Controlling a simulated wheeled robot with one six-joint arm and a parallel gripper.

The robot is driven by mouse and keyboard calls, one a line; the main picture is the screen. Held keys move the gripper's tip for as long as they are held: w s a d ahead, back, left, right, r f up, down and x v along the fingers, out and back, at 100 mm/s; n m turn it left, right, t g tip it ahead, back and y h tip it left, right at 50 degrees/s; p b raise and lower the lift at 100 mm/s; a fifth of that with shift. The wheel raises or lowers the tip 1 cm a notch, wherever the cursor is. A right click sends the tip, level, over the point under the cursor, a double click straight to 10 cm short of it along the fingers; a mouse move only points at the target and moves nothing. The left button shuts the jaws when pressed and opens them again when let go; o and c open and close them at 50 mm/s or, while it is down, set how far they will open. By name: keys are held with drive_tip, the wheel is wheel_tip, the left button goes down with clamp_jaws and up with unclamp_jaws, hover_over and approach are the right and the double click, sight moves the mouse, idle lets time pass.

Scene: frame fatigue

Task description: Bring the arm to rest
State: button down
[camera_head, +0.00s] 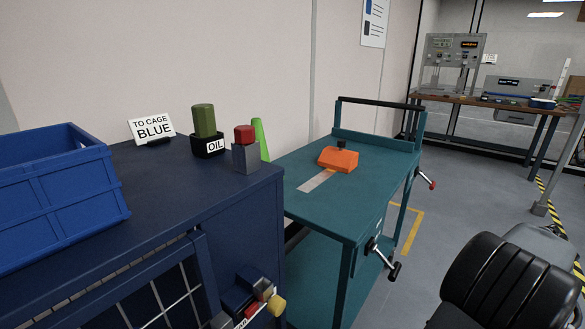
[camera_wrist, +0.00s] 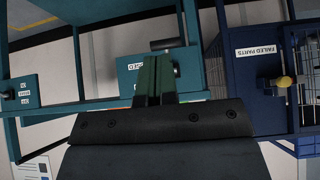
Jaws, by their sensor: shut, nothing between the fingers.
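My gripper (camera_wrist: 155,62) shows in the wrist view with its dark green fingers together and nothing between them. Beyond the fingers in that view are parts of a teal frame and a dark blue cabinet (camera_wrist: 232,85). The fingers do not show in the head view. I cannot tell how far the fingers are from the teal frame.
A teal cart (camera_head: 375,155) carries an orange block (camera_head: 338,160). A workbench (camera_head: 470,99) stands behind. Grey floor is open right of the cart.

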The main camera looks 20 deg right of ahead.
drive_tip(key=w+a+r+m+g+h+p, duration=0.1)
drive_tip(key=w+a+r+g+p, duration=0.1)
drive_tip(key=w+a+r+p, duration=0.6)
drive_tip(key=w+a+r+m+g+p, duration=0.2)
drive_tip(key=w+a+r+p, duration=0.3)
drive_tip(key=a+r+p, duration=0.55)
drive_tip(key=s+a+r+m+h+p, duration=0.1)
drive_tip(key=a+r+p, duration=0.6)
drive_tip(key=a, duration=0.4)
drive_tip(key=s+a+r+m+t+h+p, duration=0.1)
drive_tip(key=s+a+r+p, duration=0.1)
drive_tip(key=a+r+p, duration=0.6)
drive_tip(key=a, duration=0.3)
drive_tip(key=shift+m, duration=0.3)
drive_tip(key=shift+s, duration=0.1)
